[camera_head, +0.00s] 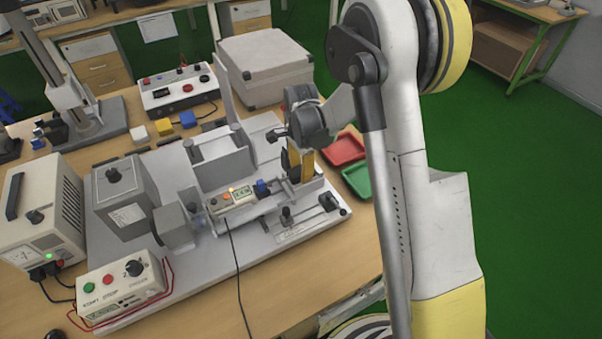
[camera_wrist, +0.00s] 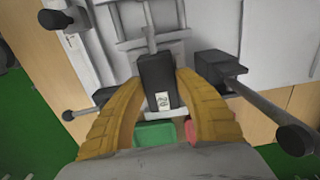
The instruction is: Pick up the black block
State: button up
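A black block-shaped part (camera_wrist: 155,72) with a small white label shows in the wrist view, between the two yellow fingers of my gripper (camera_wrist: 160,84). The fingertips flank its sides closely; I cannot tell whether they touch it. A metal rod runs up from its top end toward the grey fixture. In the head view my gripper (camera_head: 299,168) is low at the right end of the fixture, and its dark body and fingers hide most of what lies between them. A small dark block (camera_head: 213,125) also lies on the table behind the fixture; which one is the task's block is unclear.
The grey test fixture (camera_head: 270,228) fills the table's middle. White (camera_head: 139,134), yellow (camera_head: 164,127) and blue (camera_head: 187,119) blocks lie behind it. A red tray (camera_head: 345,150) and green tray (camera_head: 358,181) stand right of it. A cable (camera_head: 236,270) hangs in front.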

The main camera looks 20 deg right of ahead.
jog(key=c, duration=0.3)
